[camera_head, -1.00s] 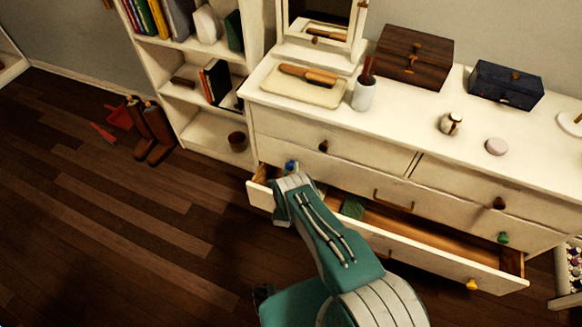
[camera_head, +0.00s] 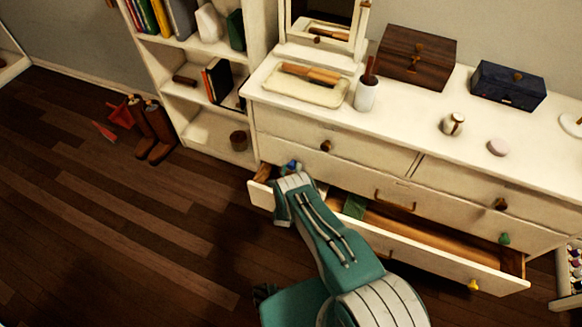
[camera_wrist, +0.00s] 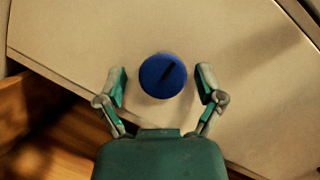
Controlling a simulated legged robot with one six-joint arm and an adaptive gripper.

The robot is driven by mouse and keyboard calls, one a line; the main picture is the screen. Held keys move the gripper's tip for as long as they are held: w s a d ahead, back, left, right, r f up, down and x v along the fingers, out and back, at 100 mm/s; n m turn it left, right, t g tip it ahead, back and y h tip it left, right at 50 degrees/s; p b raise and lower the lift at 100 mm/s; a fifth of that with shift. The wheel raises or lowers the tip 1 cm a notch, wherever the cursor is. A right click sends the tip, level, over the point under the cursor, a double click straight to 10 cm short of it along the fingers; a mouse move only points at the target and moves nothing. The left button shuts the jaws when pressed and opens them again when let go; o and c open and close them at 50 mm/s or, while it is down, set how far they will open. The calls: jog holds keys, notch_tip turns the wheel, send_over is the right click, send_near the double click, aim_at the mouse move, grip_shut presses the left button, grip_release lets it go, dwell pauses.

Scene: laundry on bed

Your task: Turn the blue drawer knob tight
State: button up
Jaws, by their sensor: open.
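The blue knob (camera_wrist: 163,76) is a round disc with a dark line across its face, on the cream drawer front (camera_wrist: 240,60). In the wrist view it sits between the open fingers of my gripper (camera_wrist: 162,84), with a gap on each side. Its line slants up to the right. In the head view the blue knob (camera_head: 292,165) shows just past the end of my arm, at the left of the dresser.
The lower drawer (camera_head: 440,262) stands open below the knob, with a green item (camera_head: 354,206) inside. A green knob (camera_head: 504,239) and a yellow knob (camera_head: 473,285) are at right. The dresser top (camera_head: 400,110) holds boxes and small items. Boots (camera_head: 152,130) stand on the floor at left.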

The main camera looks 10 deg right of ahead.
jog(key=v, duration=1.2)
jog(key=shift+f, duration=0.2)
jog(key=shift+s, duration=0.1)
